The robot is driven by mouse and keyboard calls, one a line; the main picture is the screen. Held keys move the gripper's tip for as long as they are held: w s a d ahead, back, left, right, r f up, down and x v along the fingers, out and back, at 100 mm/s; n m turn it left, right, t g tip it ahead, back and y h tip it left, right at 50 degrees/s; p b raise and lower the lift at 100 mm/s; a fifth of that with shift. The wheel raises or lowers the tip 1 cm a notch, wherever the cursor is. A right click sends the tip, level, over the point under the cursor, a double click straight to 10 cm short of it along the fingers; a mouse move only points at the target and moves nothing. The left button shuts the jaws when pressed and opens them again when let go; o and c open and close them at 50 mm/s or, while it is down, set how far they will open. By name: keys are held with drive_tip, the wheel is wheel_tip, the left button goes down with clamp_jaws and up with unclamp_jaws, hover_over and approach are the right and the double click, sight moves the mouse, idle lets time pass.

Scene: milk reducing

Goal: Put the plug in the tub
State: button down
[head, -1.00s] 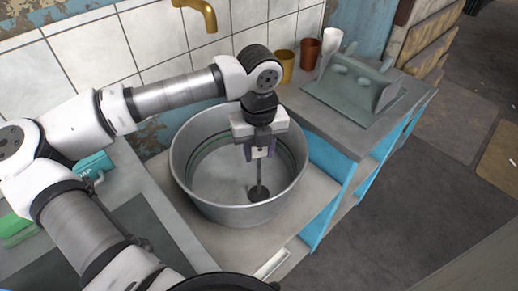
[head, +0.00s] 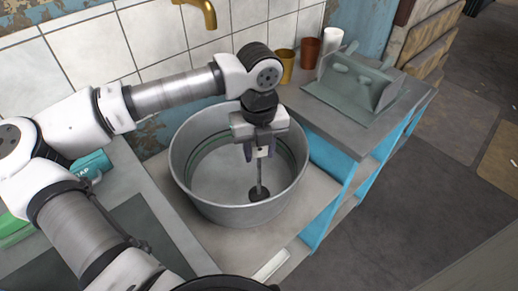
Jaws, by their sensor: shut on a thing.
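The tub (head: 190,197) is a large round grey metal vessel on the counter, below the brass tap. The plug (head: 259,195) is a dark disc on a thin upright rod. My gripper (head: 259,154) points down inside the tub's rim and is shut on the top of the plug's rod. The plug's disc shows against the tub's floor, towards its near right side. I cannot tell whether the disc touches the floor. The fingertips partly hide the top of the rod.
The brass tap (head: 203,12) hangs from the tiled wall behind the tub. A grey rack (head: 355,85) and several cups, one of them yellow (head: 285,66), stand at the right. A teal box (head: 92,165) is at the left. The tub's rim surrounds my gripper.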

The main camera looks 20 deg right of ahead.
idle(0.3)
drive_tip(key=c, duration=0.8)
unclamp_jaws()
drive_tip(key=shift+c, duration=0.2)
drive_tip(key=shift+o, duration=0.4)
drive_tip(key=o, duration=0.6)
drive_tip(key=shift+c, duration=0.2)
drive_tip(key=shift+r, duration=0.1)
drive_tip(key=shift+r+p, duration=1.65)
drive_tip(key=shift+r, duration=2.05)
